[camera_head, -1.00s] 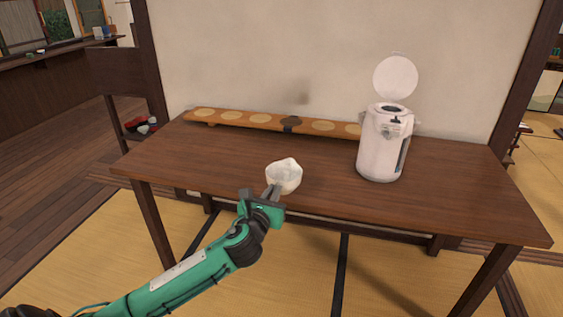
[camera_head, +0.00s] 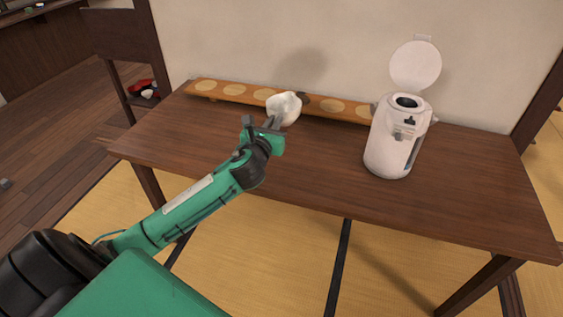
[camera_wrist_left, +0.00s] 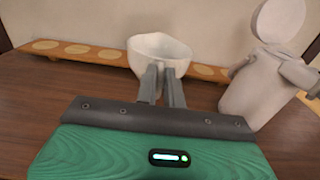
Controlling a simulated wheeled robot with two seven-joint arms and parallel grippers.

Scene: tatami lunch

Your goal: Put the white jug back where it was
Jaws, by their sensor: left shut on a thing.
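The white jug (camera_head: 284,108) is held up by my left gripper (camera_head: 271,124), whose fingers are shut on its near side. In the head view it overlaps the long wooden board (camera_head: 247,96), and the gap between them is hard to judge. The board lies along the back of the table and carries several pale round spots and one dark spot (camera_head: 304,98), partly hidden behind the jug. In the left wrist view, the jug (camera_wrist_left: 160,50) shows its open rim upward, roughly upright, between the fingertips (camera_wrist_left: 162,70). My right gripper is not in view.
A white electric pot (camera_head: 395,145) with its lid raised stands on the table to the right of the jug. A wall (camera_head: 270,40) rises close behind.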

